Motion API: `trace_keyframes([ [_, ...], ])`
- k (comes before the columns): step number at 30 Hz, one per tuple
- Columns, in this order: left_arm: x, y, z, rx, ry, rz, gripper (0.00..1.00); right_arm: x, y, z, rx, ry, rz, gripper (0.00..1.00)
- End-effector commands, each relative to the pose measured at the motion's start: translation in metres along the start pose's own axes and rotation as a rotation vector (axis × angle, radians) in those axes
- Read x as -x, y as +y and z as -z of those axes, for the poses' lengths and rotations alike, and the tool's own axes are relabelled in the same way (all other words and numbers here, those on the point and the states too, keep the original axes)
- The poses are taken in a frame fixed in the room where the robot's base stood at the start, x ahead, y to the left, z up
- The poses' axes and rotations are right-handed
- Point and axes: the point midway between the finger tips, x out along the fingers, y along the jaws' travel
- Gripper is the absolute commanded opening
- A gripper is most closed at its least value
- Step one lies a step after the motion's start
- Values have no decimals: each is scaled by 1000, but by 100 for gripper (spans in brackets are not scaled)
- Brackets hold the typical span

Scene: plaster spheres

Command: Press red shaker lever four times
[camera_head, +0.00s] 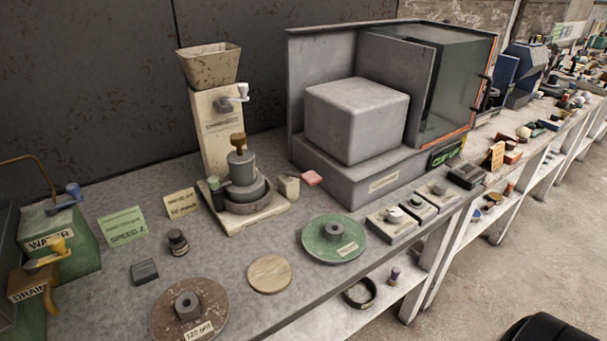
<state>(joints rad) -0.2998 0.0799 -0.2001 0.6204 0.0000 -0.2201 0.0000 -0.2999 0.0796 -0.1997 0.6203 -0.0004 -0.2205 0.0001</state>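A small lever with a flat pinkish-red end (312,178) sticks out to the right from a cream block (289,187). The block is at the right side of the base of a beige machine (215,130). This machine has a rusty hopper (209,65) on top and a grey stacked pot (241,168) with a brown knob on its base. I cannot tell from this view whether the lever is raised or pressed. Neither of my grippers is in view, and nothing touches the lever.
A large grey cabinet (350,175) stands just right of the lever. A green disc (334,239), a wooden disc (270,274) and a rusty disc (215,318) lie toward the bench's front edge. Small trays (415,208) sit at right.

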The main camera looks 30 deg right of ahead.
Motion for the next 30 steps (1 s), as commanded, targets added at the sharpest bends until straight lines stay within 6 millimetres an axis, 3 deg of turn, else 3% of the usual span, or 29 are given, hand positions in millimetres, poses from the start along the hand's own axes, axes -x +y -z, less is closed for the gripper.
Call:
trace_keyframes([
  [2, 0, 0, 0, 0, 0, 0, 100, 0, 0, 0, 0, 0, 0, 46],
  [12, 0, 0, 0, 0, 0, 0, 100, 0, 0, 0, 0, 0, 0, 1],
  [30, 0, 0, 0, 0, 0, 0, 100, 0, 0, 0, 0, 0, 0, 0],
])
